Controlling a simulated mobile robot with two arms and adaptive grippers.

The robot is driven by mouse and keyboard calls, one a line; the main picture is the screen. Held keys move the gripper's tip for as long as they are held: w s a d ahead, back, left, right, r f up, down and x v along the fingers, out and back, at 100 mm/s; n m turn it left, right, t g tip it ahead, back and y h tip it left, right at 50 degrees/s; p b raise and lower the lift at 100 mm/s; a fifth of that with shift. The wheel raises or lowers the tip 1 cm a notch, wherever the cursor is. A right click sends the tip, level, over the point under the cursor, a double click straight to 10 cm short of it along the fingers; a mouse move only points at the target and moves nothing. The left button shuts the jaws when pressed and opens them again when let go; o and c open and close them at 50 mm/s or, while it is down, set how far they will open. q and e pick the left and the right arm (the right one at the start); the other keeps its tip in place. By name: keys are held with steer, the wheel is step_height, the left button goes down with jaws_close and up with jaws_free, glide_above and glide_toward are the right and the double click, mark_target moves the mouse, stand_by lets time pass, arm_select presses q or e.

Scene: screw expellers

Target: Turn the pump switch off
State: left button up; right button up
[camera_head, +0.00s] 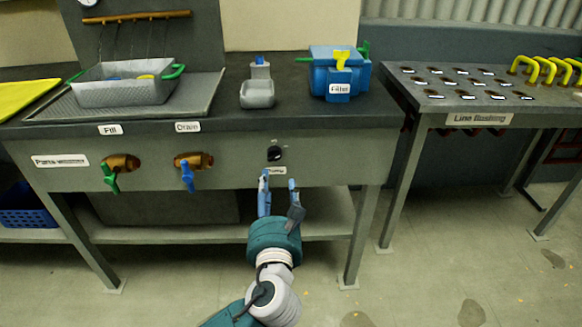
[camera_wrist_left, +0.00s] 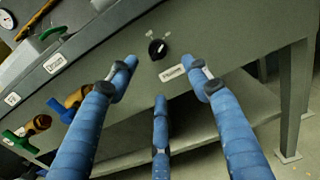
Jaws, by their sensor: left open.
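The pump switch (camera_head: 274,153) is a small black rotary knob on the grey front panel of the bench, above a white label (camera_head: 276,170). In the left wrist view the knob (camera_wrist_left: 157,49) shows a light pointer line, and the label (camera_wrist_left: 172,73) sits below it to the right. My left gripper (camera_head: 278,184) is just below and in front of the knob, fingers pointing up at the panel. Its blue fingers (camera_wrist_left: 160,75) are spread open, with the knob beyond their tips and nothing between them. I see no contact with the knob. My right gripper is not in view.
A green-handled Fill valve (camera_head: 111,173) and a blue-handled Drain valve (camera_head: 188,174) stick out left of the switch. A metal basket (camera_head: 122,92) and a blue Filter box (camera_head: 338,85) stand on the bench. A second table (camera_head: 470,98) stands at the right.

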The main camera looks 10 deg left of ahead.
mark_target(275, 160)
arm_select(q)
steer(key=b+x, duration=0.2)
steer(key=x, duration=0.9)
steer(key=shift+a, duration=0.1)
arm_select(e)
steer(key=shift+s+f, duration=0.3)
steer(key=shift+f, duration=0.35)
arm_select(q)
steer(key=c, duration=1.2)
